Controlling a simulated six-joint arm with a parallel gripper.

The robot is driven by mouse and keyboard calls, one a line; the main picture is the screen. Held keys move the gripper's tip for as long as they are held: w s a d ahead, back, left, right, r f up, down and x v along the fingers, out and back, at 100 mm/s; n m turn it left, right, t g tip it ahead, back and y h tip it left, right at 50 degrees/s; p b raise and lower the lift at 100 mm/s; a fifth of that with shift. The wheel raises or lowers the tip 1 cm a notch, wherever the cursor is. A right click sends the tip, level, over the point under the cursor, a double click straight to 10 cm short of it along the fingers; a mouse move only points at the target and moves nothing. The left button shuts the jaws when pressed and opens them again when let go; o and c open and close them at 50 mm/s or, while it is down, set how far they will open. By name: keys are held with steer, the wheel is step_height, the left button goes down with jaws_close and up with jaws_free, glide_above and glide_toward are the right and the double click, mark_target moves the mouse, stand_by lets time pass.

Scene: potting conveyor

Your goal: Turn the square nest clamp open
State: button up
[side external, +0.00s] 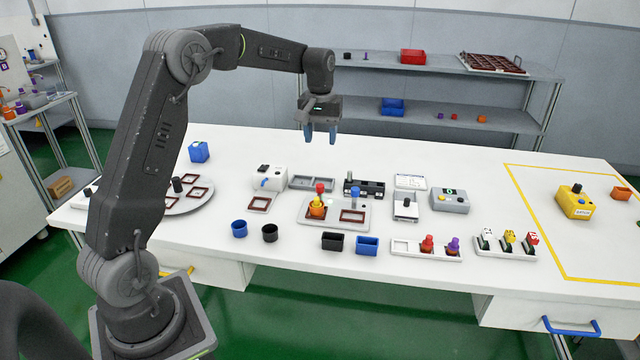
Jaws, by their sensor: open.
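A light grey fixture plate (335,220) lies near the middle of the white table. On its right half is a dark red square nest (352,216), which looks empty. A blue-topped upright part (355,197) stands just behind that nest and may be its clamp; its turn is too small to tell. On the plate's left half sits an orange piece (317,210) with a red-topped part (320,188) at it. My gripper (320,140) is open and empty, with blue fingertips pointing down, high above and behind the plate.
Black (335,242) and blue (367,246) bins stand in front of the plate. A white device (268,178) and a grey tray (312,183) stand behind it. A white holder (400,246) with red and purple pieces is to the right.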

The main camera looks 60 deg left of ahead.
mark_target(320, 185)
steer(key=f, duration=1)
steer(key=a+f, duration=0.1)
steer(key=f, duration=0.3)
steer(key=shift+w+f, duration=0.2)
steer(key=shift+f, duration=0.2)
steer(key=shift+c, duration=0.4)
steer(key=c, duration=0.8)
steer(key=shift+c, duration=0.2)
